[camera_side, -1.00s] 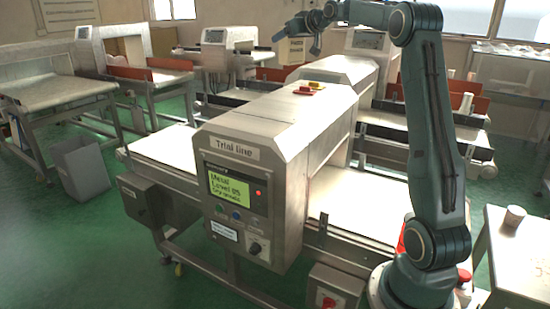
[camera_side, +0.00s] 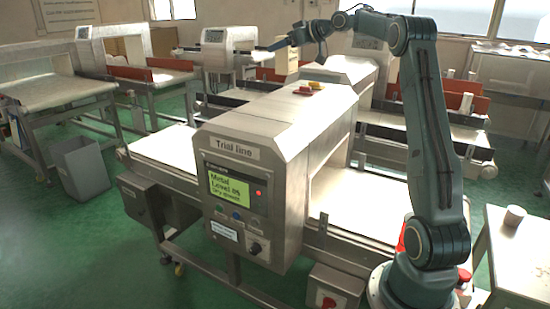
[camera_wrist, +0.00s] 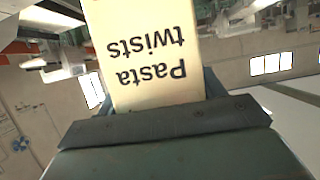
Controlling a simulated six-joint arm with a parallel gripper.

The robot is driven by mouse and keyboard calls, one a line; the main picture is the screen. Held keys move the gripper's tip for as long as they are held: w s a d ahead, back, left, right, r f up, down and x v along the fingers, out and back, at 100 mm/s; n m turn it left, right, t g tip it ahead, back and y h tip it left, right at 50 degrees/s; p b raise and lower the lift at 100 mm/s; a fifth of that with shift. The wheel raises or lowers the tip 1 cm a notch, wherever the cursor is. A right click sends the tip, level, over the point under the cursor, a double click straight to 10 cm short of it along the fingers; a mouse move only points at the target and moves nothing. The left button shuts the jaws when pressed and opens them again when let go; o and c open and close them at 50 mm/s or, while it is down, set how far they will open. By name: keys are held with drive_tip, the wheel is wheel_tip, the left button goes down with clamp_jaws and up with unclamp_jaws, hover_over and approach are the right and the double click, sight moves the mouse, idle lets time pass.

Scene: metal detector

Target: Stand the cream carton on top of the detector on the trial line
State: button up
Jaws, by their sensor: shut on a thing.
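The cream carton (camera_wrist: 150,55) fills the upper middle of the wrist view, with "Pasta twists" upside down in that picture. My gripper (camera_wrist: 160,95) is shut on it, one finger at each side. In the side view, my gripper (camera_side: 298,38) is high up, and a pale cream shape below it seems to be the carton (camera_side: 287,61). It shows small there, apparently beyond the detector. The metal detector (camera_side: 275,125) marked "Trial line" stands in the middle, its flat top apart from the carton.
A conveyor belt (camera_side: 160,152) runs through the detector. Other conveyor machines (camera_side: 215,50) stand behind. A grey bin (camera_side: 80,168) is on the floor at left. The detector top's front part is clear.

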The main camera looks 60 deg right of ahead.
sight(282, 56)
drive_tip(key=shift+f, duration=1.45)
drive_tip(key=shift+f, duration=0.1)
drive_tip(key=shift+f, duration=3.9)
drive_tip(key=shift+f, duration=0.1)
drive_tip(key=o, duration=1.1)
drive_tip(key=shift+s+r, duration=0.3)
drive_tip(key=shift+s, duration=0.15)
drive_tip(key=shift+v, duration=3.3)
